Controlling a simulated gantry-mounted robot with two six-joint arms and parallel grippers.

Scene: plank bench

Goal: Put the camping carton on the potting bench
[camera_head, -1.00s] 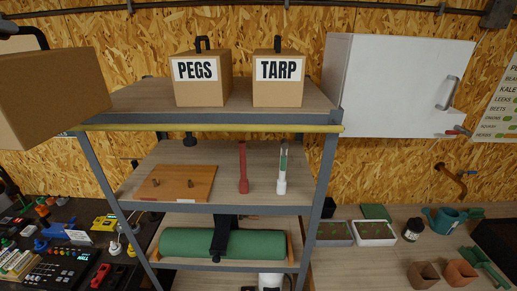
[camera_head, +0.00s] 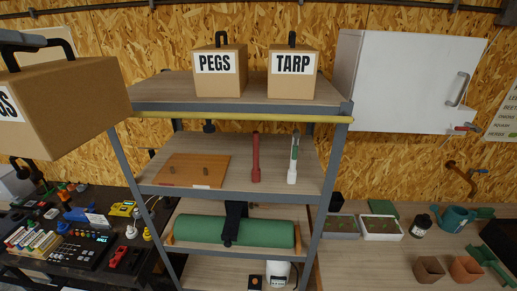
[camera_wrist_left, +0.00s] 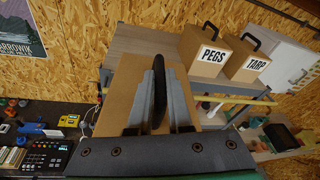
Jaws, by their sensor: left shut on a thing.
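My left gripper (camera_head: 28,46) is shut on the black handle (camera_wrist_left: 159,92) of a brown carton (camera_head: 75,95), which hangs in the air at the upper left of the head view, left of the shelf unit. In the left wrist view the carton (camera_wrist_left: 118,98) lies beyond the two grey fingers. The potting bench (camera_head: 385,262) is at the lower right, with pots and seed trays on it. My right gripper is out of view.
A metal shelf unit (camera_head: 240,108) stands between the held carton and the bench. A PEGS carton (camera_head: 220,85) and a TARP carton (camera_head: 292,86) are on its top. A white cabinet (camera_head: 405,80) hangs above the bench. Terracotta pots (camera_head: 466,270) stand at its front right.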

